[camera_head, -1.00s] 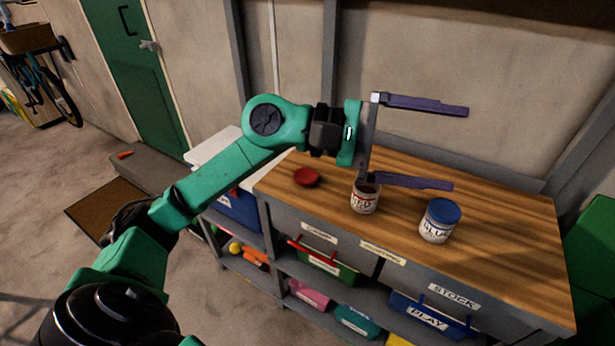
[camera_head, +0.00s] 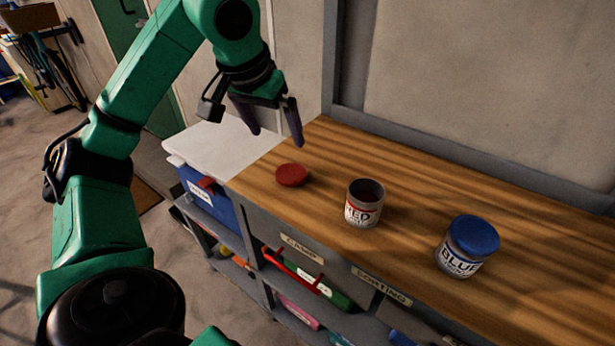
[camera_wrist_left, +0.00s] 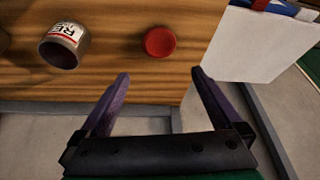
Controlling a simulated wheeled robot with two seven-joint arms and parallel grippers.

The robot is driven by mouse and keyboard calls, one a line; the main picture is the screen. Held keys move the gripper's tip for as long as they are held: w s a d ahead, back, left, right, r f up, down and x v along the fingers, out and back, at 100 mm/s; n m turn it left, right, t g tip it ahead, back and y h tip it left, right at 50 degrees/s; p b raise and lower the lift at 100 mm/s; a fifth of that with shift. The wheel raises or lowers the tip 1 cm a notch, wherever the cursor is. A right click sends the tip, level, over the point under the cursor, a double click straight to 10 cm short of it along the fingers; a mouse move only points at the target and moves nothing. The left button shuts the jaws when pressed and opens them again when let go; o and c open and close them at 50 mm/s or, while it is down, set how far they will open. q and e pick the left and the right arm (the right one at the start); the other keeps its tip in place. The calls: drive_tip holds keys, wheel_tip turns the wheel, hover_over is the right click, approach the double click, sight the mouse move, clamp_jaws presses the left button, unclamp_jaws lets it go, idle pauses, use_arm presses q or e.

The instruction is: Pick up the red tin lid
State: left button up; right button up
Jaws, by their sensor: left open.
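The red tin lid (camera_head: 291,175) lies flat on the wooden top near its left end. It also shows in the left wrist view (camera_wrist_left: 160,42), beyond and between my fingertips. My left gripper (camera_head: 275,137) is open and empty, pointing down, above and behind the lid, not touching it. In the left wrist view its two purple fingers (camera_wrist_left: 160,78) are spread wide. The red tin (camera_head: 364,204) stands upright and open-topped to the right of the lid; it also shows in the left wrist view (camera_wrist_left: 64,46). My right gripper is in neither view.
A tin with a blue lid (camera_head: 468,246) stands farther right on the wooden worktop (camera_head: 415,186). A white surface (camera_head: 226,146) adjoins the worktop's left end. A wall and grey post (camera_head: 345,60) rise behind. Labelled bins (camera_head: 312,283) sit on shelves below.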

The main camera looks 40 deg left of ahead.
use_arm(q)
drive_tip(key=b, duration=0.2)
approach(292, 171)
drive_tip(key=shift+s+a+f, duration=0.1)
drive_tip(key=shift+f, duration=0.45)
drive_tip(key=shift+a+f, duration=0.15)
drive_tip(key=shift+f, duration=0.4)
drive_tip(key=x, duration=0.3)
drive_tip(key=w+x, duration=0.1)
drive_tip(key=x, duration=0.2)
drive_tip(key=shift+d+f, duration=0.1)
drive_tip(key=shift+f, duration=0.05)
drive_tip(key=c, duration=1)
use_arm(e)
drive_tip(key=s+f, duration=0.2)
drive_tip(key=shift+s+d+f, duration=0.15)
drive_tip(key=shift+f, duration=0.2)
use_arm(q)
drive_tip(key=shift+c, duration=0.2)
